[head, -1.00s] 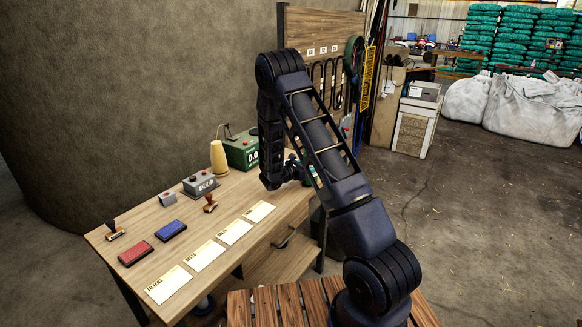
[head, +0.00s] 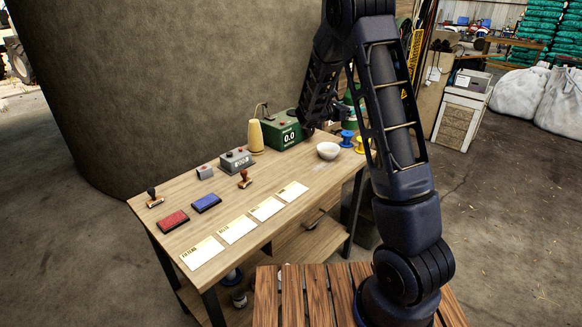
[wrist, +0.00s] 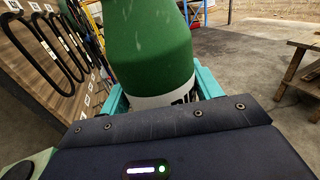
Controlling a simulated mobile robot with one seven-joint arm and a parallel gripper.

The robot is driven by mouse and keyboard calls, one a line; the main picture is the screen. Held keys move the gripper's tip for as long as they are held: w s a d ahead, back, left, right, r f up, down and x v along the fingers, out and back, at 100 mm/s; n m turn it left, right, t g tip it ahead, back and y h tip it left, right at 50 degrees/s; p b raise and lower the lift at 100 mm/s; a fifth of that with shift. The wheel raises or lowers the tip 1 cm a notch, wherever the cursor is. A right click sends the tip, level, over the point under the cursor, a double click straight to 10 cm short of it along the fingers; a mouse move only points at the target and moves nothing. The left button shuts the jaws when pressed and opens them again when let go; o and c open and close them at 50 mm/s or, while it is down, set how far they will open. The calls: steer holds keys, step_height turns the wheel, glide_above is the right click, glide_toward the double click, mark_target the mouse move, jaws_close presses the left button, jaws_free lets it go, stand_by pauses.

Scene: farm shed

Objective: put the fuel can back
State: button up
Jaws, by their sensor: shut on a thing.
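The fuel can (wrist: 150,50) is green with sloping shoulders and a white band with dark lettering low down. It fills the upper middle of the wrist view, and its top is cut off by the picture edge. My gripper (wrist: 162,92) is shut on it, with a teal finger on either side. In the head view the can is mostly hidden behind my arm. A bit of green (head: 349,97) shows there, above the far right end of the workbench (head: 215,225).
A white bowl (head: 328,150), a blue spool (head: 347,137) and a yellow spool (head: 361,145) stand at the bench's right end. A green scale (head: 285,135) and a cream cone (head: 256,137) stand behind. Hanging black loops (wrist: 48,45) are at left in the wrist view.

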step_height(320, 180, up, 5)
steer(key=w+a+f+n+t+y, duration=0.15)
steer(key=a+n+t+y, duration=0.35)
steer(key=a, duration=0.7)
steer(key=w+a+n+t+y, duration=0.2)
steer(key=a+n+t+y, duration=0.3)
steer(key=a, duration=0.7)
steer(key=shift+m+y, duration=0.3)
steer(key=f, duration=2.4)
steer(key=shift+w+a, duration=0.1)
steer(key=shift+a, duration=0.1)
steer(key=shift+f, duration=0.25)
steer(key=o, duration=1.2)
steer(key=shift+r, duration=0.1)
